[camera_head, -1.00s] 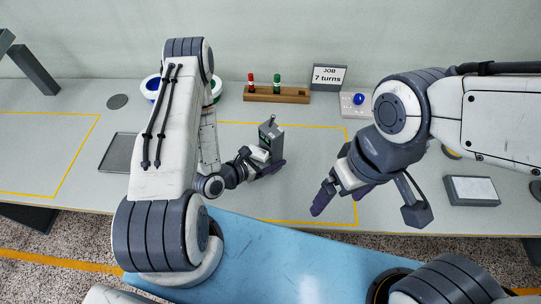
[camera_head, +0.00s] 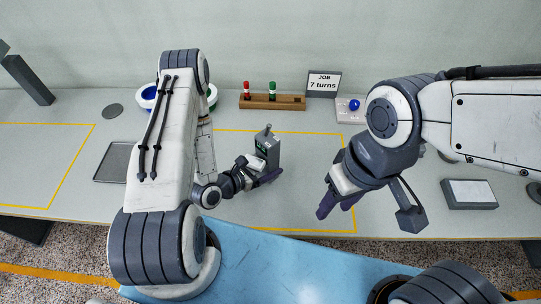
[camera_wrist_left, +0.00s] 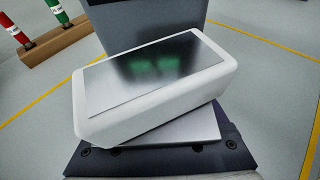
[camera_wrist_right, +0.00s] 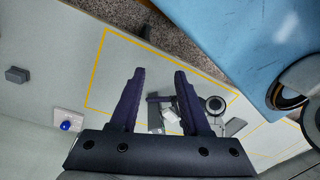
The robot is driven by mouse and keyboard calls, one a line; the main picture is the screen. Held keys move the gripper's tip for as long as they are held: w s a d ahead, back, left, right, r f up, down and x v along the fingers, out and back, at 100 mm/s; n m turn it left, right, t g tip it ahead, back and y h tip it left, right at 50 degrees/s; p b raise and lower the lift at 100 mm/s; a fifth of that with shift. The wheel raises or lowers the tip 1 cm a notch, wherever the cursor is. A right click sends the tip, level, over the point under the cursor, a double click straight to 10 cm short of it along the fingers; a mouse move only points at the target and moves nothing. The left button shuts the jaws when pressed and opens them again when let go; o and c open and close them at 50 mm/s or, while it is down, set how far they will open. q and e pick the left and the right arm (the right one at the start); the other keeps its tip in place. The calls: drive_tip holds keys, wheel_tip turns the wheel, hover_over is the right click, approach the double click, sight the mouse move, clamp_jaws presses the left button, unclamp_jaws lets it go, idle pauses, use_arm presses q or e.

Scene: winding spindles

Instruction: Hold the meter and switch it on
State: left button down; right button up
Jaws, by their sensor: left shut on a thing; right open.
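The meter (camera_head: 270,146) is a dark grey upright box with a small stub on top (camera_head: 268,129) and a green-marked face. It stands over the yellow-outlined middle area of the table. My left gripper (camera_head: 264,174) is shut on its lower part. In the left wrist view the meter's grey body (camera_wrist_left: 155,22) fills the top, and two green patches show on the gripper's shiny plate. I cannot tell whether the meter touches the table. My right gripper (camera_head: 336,206) is open and empty, to the right of the meter; its spread fingers show in the right wrist view (camera_wrist_right: 159,76).
A pale block with a blue button (camera_head: 354,104) is behind my right arm. A tray (camera_head: 113,162) lies left. A grey box (camera_head: 469,193) lies right.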

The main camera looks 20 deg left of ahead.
drive_tip(key=shift+w+a+m, duration=0.2)
drive_tip(key=shift+w+m, duration=0.15)
drive_tip(key=shift+m, duration=0.15)
drive_tip(key=c, duration=0.5)
drive_tip(key=w+a+m+g, duration=0.1)
drive_tip(key=w+m, duration=0.1)
drive_tip(key=w+a+m+g+y, duration=0.1)
drive_tip(key=w+m, duration=0.1)
drive_tip(key=m, duration=0.1)
drive_tip(key=w+a+m+g, duration=0.1)
drive_tip(key=w+m, duration=0.1)
drive_tip(key=shift+w+a+f+g, duration=0.1)
drive_tip(key=shift+w+a+g, duration=0.25)
drive_tip(key=shift+a+g, duration=0.05)
clamp_jaws()
drive_tip(key=w+d+f+m+g+y, duration=0.1)
drive_tip(key=w+f+m+y, duration=0.2)
drive_tip(key=w+m+y, duration=0.2)
drive_tip(key=w+d+f+m+y, duration=0.1)
drive_tip(key=w+f+m+y, duration=0.3)
drive_tip(key=w+m, duration=0.7)
drive_tip(key=shift+w+d+g+y, duration=0.3)
drive_tip(key=shift+w+y, duration=0.5)
drive_tip(key=shift+w, duration=1.55)
drive_tip(key=shift+a, duration=0.1)
